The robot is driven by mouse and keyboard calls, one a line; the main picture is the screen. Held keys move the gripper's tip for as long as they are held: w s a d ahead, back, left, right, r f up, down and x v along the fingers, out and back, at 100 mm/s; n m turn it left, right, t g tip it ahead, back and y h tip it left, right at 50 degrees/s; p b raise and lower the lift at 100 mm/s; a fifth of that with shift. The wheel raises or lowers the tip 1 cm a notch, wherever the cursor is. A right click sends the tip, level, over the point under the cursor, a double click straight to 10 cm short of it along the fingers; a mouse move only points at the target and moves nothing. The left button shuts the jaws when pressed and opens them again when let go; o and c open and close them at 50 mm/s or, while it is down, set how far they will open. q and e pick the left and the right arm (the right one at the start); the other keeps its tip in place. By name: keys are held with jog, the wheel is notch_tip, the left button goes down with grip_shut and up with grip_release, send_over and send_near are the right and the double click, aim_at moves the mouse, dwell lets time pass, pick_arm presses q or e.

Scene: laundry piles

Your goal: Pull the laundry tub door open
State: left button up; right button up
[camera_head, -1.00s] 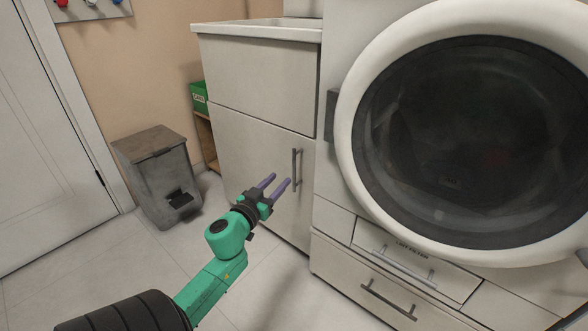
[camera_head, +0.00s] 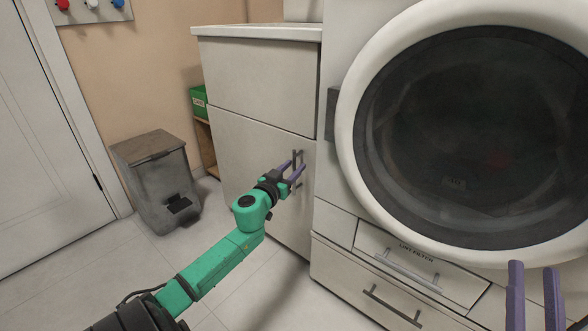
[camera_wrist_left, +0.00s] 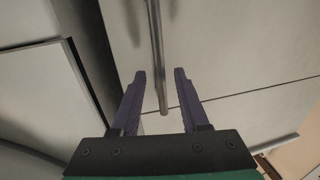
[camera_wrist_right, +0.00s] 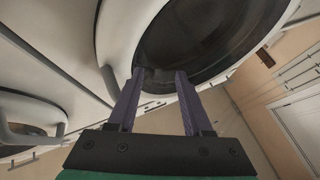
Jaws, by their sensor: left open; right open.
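The laundry tub door (camera_head: 245,165) is the pale lower panel of the cabinet left of the washer, and it looks closed. Its dark vertical bar handle (camera_head: 298,158) is near the door's right edge. My left gripper (camera_head: 294,172) is open at the handle. In the left wrist view the handle (camera_wrist_left: 157,50) runs down between the two purple fingers (camera_wrist_left: 158,72), with a gap on each side. My right gripper (camera_head: 536,268) is open and empty at the lower right, in front of the washer. The right wrist view shows its fingers (camera_wrist_right: 158,72) spread before the round washer door.
The washer (camera_head: 342,215) with its round door (camera_head: 350,150) and lower drawers stands right of the cabinet. A grey bin (camera_head: 158,185) and a green box (camera_head: 198,100) are to the left. The floor (camera_head: 110,265) in front is clear.

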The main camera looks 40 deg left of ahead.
pick_arm(q)
jog(key=shift+w+a, duration=0.15)
jog(key=shift+w, duration=0.35)
grip_shut()
pick_arm(e)
jog(key=r, duration=0.2)
jog(key=r+t, duration=0.1)
jog(key=shift+s+d+r+y, duration=0.15)
jog(key=shift+s+d+y, duration=0.1)
jog(key=shift+y, duration=0.05)
dwell(0.6)
